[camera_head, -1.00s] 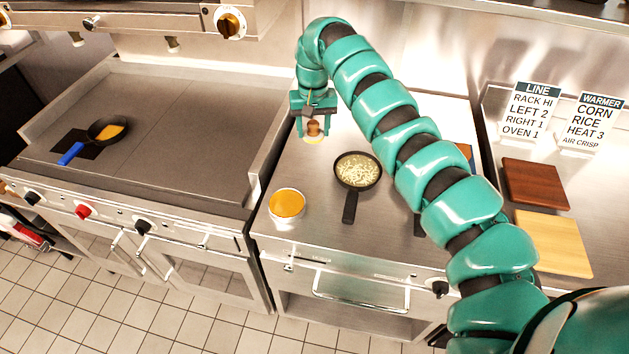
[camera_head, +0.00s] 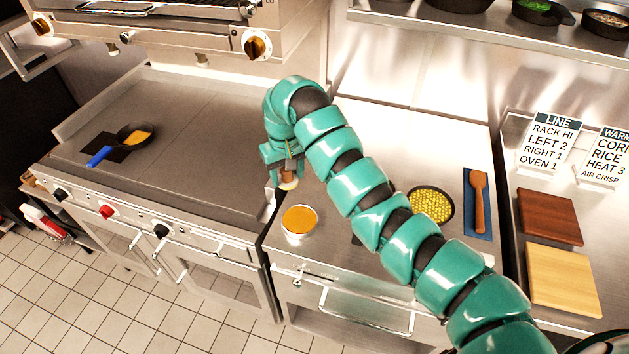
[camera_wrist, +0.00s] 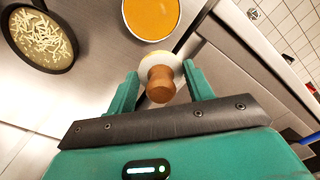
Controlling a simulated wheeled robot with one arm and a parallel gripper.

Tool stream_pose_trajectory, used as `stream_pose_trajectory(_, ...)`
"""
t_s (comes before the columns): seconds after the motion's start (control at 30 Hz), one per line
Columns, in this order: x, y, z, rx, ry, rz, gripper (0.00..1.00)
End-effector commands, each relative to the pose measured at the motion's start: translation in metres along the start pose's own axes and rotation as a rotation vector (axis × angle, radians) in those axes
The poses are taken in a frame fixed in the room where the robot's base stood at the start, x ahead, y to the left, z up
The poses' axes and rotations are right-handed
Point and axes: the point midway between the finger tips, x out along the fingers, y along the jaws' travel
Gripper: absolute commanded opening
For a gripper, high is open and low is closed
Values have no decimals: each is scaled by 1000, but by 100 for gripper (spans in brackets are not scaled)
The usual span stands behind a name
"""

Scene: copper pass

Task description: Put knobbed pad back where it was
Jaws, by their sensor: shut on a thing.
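The knobbed pad has a brown wooden knob and a pale round pad with a yellowish edge. In the head view the knobbed pad (camera_head: 289,184) hangs under my gripper (camera_head: 281,176), near the seam between the griddle and the steel counter. In the wrist view the knob (camera_wrist: 161,84) is between the two fingers of my gripper (camera_wrist: 161,86), which is shut on it. The pad faces away from the wrist. I cannot tell its exact height above the surface.
A round tin of orange sauce (camera_head: 299,221) stands just in front of the gripper. A pan of white shreds (camera_wrist: 38,38) shows in the wrist view. A corn pan (camera_head: 430,205) is beyond my arm. A blue-handled skillet (camera_head: 130,137) sits on the mostly clear griddle (camera_head: 190,150).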

Motion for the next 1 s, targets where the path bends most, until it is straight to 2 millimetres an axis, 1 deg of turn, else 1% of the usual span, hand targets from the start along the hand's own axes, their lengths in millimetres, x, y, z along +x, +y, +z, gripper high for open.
stream_pose_trajectory(0.1, 7, 18, -6, 1, -1, -2, 33)
stream_pose_trajectory(0.3, 19, 42, -13, 0, 0, -1, 33)
stream_pose_trajectory(0.53, 41, 57, -18, -1, 0, 1, 33)
stream_pose_trajectory(0.7, 61, 75, -22, 0, -4, 2, 33)
stream_pose_trajectory(0.8, 65, 81, -25, -2, -1, 2, 33)
stream_pose_trajectory(1.0, 73, 85, -26, -2, -1, 1, 33)
